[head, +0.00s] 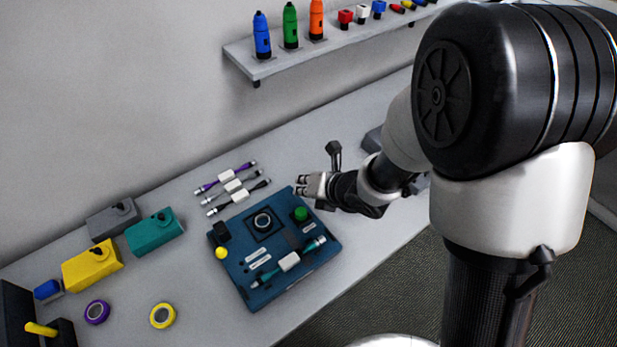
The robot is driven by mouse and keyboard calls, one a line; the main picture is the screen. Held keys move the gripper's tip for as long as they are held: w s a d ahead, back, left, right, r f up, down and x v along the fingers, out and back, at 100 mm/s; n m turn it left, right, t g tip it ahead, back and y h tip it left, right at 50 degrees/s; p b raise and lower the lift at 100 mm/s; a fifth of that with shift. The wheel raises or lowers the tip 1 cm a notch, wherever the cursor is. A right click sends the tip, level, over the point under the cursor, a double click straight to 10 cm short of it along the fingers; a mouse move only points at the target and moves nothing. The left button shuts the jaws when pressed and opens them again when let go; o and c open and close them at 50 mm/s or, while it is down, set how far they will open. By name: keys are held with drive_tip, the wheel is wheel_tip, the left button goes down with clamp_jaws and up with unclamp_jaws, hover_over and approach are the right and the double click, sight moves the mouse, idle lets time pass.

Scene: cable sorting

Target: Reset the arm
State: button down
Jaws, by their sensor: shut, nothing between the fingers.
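My gripper (303,186) is shut and empty. It is above the upper right corner of a dark blue board (262,296) on the table, near a green button (301,214). My arm reaches in from the right side of the head view and hides part of the table behind it. A teal-ended cable with a white label (289,261) lies on the lower part of the board, apart from my gripper.
Several cables with white labels (233,185) lie left of my gripper. Grey, teal (155,232) and yellow boxes (92,265), purple (97,312) and yellow tape rolls (163,316) are at left. A wall shelf (270,68) holds colored tools. Bare table (380,247) lies right of the board.

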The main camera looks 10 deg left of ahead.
drive_tip(key=d+r+m+t+h, duration=0.1)
drive_tip(key=d+r+m+h, duration=0.2)
drive_tip(key=d+r+m, duration=0.6)
drive_tip(key=d+r+m+t+h, duration=0.25)
drive_tip(key=d+r+m, duration=0.25)
drive_tip(key=d+m, duration=0.4)
drive_tip(key=s+d+r+m+g+h, duration=0.2)
drive_tip(key=s+d+r+m+h, duration=0.15)
drive_tip(key=s+d+m, duration=0.65)
drive_tip(key=s+a+r+m+g+y, duration=0.1)
drive_tip(key=s+r+m+g, duration=0.1)
drive_tip(key=s+m, duration=0.8)
drive_tip(key=shift+s+a, duration=0.25)
drive_tip(key=shift+s, duration=0.2)
